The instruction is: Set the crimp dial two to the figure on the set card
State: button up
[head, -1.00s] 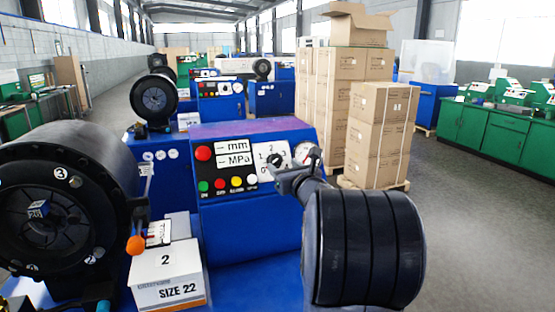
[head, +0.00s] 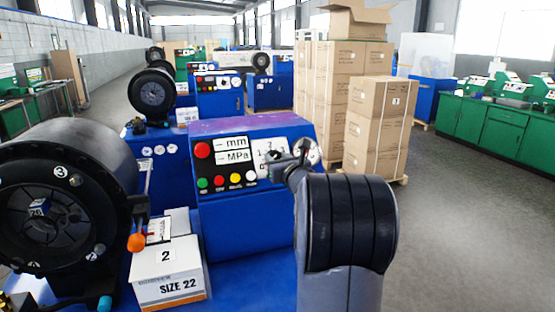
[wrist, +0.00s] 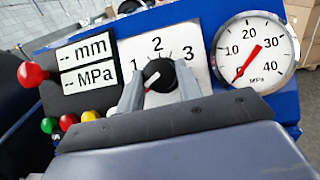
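The dial (wrist: 160,75) is a black round knob on a white plate marked 1, 2 and 3, on the blue machine's panel. Its red pointer mark points down and left, below the 1. My gripper (wrist: 158,78) has one finger on each side of the knob, seemingly with slim gaps; I cannot tell if either touches. In the head view my gripper (head: 296,160) covers much of the dial plate (head: 266,150). A small white card (head: 158,230) with black and red print stands beside the big crimper head; its figure is too small to read.
A pressure gauge (wrist: 254,52) sits right of the dial. A red button (wrist: 32,74), small coloured buttons and blank mm and MPa displays (wrist: 87,62) are left. A white box (head: 167,270) marked 2 and SIZE 22 stands left of my arm. Stacked cartons (head: 375,130) stand beyond.

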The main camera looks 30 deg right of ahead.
jog(key=c, duration=0.4)
